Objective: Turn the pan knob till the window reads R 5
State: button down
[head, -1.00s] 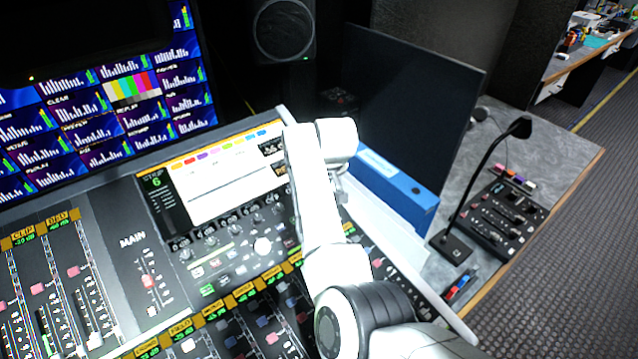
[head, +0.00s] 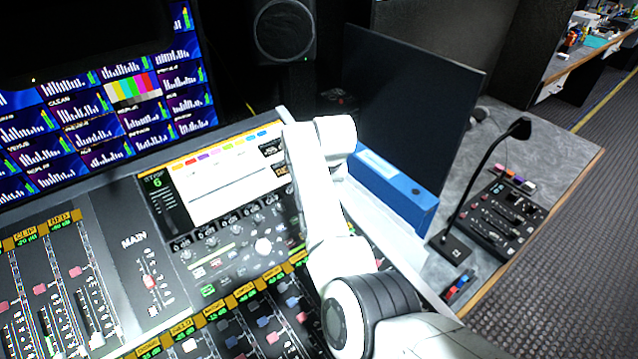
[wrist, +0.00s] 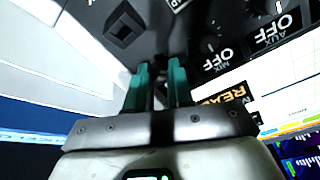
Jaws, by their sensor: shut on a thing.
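In the wrist view my gripper (wrist: 160,72) has its two teal fingers close together against the dark console panel, shut on a small dark knob. The fingers hide most of this knob, and its pointer cannot be made out. A white label is cut off at the top edge of the wrist view, just above the fingertips; I cannot read it surely. In the head view my white arm covers the gripper and the knob. No window reading R 5 can be made out in either view.
Beside the fingers are a square dark button (wrist: 124,24), a MIX OFF display (wrist: 221,57) and an AUX OFF display (wrist: 277,33). An orange READ label (wrist: 222,98) is partly hidden.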

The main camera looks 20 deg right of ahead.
jog(key=shift+m, duration=0.5)
jog(key=c, duration=1)
grip_release()
jog(key=v, duration=1)
jog(key=shift+r+b, duration=0.3)
jog(key=shift+r, duration=0.1)
jog(key=shift+f, duration=0.1)
